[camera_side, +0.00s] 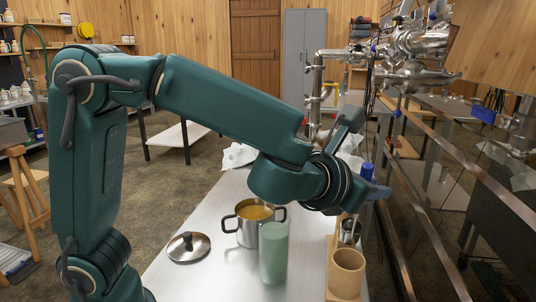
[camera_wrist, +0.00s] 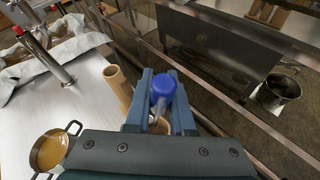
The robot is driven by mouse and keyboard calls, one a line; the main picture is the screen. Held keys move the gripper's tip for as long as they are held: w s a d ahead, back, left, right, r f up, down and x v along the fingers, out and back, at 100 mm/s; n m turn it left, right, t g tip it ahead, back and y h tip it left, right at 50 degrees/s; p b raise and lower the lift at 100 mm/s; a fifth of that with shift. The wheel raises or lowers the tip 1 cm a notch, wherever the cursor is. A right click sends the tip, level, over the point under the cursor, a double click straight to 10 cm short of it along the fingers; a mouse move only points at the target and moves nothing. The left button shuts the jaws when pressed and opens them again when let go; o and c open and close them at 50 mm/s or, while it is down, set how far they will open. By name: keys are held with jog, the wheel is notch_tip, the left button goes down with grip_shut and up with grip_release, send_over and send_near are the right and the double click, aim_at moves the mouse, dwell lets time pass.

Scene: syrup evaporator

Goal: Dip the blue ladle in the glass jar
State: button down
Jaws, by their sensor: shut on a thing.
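My gripper (camera_wrist: 158,100) is shut on the blue ladle (camera_wrist: 163,88), at its blue handle end. In the side view the blue handle (camera_side: 367,171) shows beside my wrist, and my fingers are mostly hidden. A metal piece (camera_side: 349,230) below it, by the wooden holder, may be the ladle's bowl; I cannot tell whether it is inside a cup. No clear glass jar can be made out. A plain green cylinder (camera_side: 273,252) stands upright on the table, left of the holder.
A steel pot (camera_side: 248,233) of golden liquid stands behind the green cylinder; it also shows in the wrist view (camera_wrist: 50,150). A lid (camera_side: 188,246) lies left of it. The wooden holder with a brown cup (camera_side: 347,272) is at the table's right edge, near metal rails (camera_side: 440,165).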

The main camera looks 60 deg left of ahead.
jog(key=s+a+r+n+g+y, duration=0.2)
jog(key=s+a+r+n, duration=0.15)
jog(key=a, duration=0.25)
jog(key=s+a+r+n+g+y, duration=0.1)
jog(key=s+a+r+n, duration=0.1)
jog(key=s+a+r, duration=0.4)
notch_tip(320, 180, down, 14)
jog(key=w, duration=0.2)
jog(key=shift+a+f, duration=0.25)
jog(key=shift+a, duration=0.2)
dwell(0.5)
jog(key=shift+f, duration=0.1)
dwell(1.6)
notch_tip(320, 180, up, 12)
dwell(1.5)
jog(key=shift+f, duration=0.15)
dwell(0.6)
